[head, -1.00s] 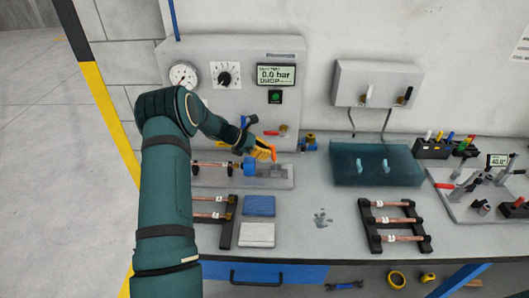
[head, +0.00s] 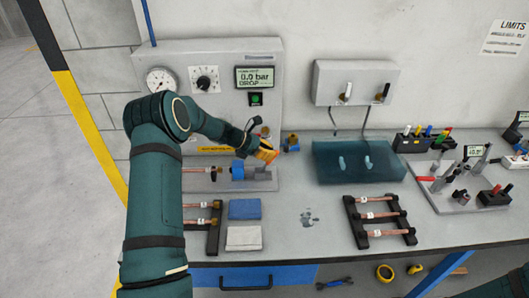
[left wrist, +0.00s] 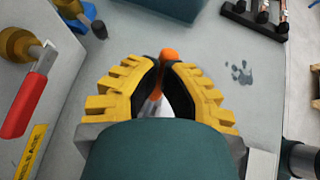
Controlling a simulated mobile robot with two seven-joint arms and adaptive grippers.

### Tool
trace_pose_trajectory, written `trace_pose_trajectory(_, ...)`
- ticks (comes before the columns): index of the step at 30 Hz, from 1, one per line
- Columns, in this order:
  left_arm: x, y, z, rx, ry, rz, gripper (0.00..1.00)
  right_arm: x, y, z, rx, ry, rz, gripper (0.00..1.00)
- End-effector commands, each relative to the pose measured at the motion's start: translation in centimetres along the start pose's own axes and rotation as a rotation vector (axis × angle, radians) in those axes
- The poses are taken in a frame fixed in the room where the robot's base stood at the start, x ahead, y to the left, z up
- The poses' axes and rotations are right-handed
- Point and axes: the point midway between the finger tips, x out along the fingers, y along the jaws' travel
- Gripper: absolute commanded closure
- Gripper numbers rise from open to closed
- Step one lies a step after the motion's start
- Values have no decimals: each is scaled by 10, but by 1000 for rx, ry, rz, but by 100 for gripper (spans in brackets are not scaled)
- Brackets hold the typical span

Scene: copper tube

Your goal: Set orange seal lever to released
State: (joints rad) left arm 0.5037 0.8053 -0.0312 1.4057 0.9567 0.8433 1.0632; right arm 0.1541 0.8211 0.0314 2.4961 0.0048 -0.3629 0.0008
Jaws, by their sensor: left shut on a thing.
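The orange seal lever (left wrist: 169,55) shows its orange tip and a bit of pale shaft between the fingers in the left wrist view. My left gripper (left wrist: 165,75), with yellow ribbed fingers and black pads, is shut on it. In the head view the left gripper (head: 266,153) is over the right end of the grey test fixture (head: 206,186), beside its blue clamp (head: 238,170). There the fingers hide most of the lever, so its exact angle is hard to tell. My right gripper is out of view.
The gauge panel (head: 214,110) stands behind. Copper tube racks (head: 382,220), blue and white cloths and a teal tray (head: 328,174) lie on the bench.

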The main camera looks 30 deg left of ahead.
Motion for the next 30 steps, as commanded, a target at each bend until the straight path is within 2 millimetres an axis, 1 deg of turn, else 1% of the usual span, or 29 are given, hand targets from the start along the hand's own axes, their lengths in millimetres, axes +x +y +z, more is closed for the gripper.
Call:
trace_pose_trajectory(8, 4, -1, 1, 0, 0, -1, 100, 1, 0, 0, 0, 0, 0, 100)
trace_pose_trajectory(22, 2, -1, 3, 0, 0, 0, 100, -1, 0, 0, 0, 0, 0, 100)
trace_pose_trajectory(26, -6, -3, 13, 1, 0, -1, 100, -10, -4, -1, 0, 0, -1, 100)
trace_pose_trajectory(30, -20, -6, 31, 2, 0, -2, 100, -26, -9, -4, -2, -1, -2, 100)
